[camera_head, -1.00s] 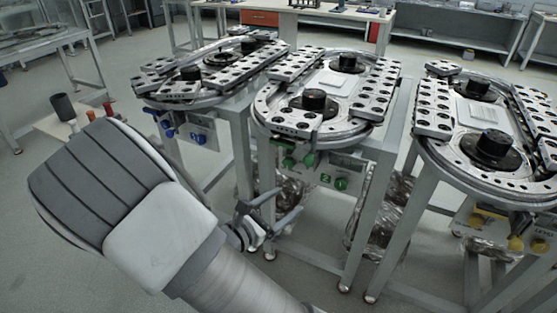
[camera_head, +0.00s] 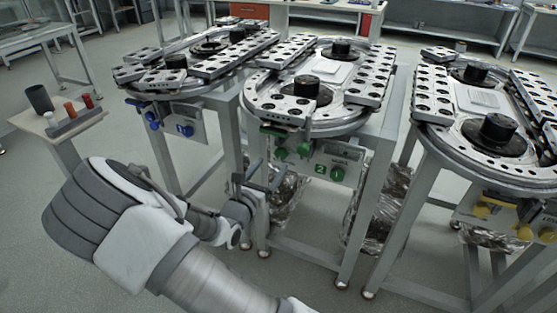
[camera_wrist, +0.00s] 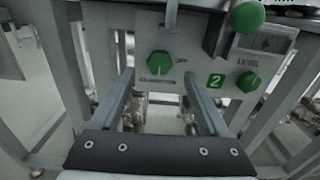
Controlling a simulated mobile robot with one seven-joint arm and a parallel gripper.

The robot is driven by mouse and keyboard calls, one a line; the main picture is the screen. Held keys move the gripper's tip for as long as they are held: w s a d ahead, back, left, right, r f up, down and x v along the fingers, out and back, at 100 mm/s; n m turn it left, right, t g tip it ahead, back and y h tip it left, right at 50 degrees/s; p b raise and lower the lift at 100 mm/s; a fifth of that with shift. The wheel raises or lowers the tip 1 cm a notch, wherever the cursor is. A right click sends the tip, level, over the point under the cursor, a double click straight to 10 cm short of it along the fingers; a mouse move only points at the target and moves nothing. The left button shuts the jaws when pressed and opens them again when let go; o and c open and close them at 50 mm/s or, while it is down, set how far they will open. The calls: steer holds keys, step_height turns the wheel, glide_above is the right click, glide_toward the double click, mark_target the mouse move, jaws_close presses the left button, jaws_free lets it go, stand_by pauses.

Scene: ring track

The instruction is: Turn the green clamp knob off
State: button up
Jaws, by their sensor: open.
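The green clamp knob (camera_wrist: 160,63) is on the grey control panel (camera_wrist: 215,45) of the middle track. The wrist view shows an OFF mark right of the knob and a label under it. Which way the knob points is too small to tell. In the head view the knob (camera_head: 281,154) is at the panel's left. My gripper (camera_head: 265,178) is open and empty, in front of and below that panel. In the wrist view the knob appears between the fingertips of my gripper (camera_wrist: 158,76), beyond them with a gap.
A green ball-ended lever (camera_wrist: 247,17) and a green level knob (camera_wrist: 248,82) are to the right on the panel. The blue-knobbed track (camera_head: 185,80) stands left, the yellow-knobbed track (camera_head: 455,150) right. A small side table (camera_head: 60,122) is at left. Table legs flank the panel.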

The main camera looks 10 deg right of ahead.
mark_target(280, 155)
steer(key=b+x, duration=0.1)
steer(key=x, duration=0.5)
steer(key=shift+c, duration=0.3)
jaws_close()
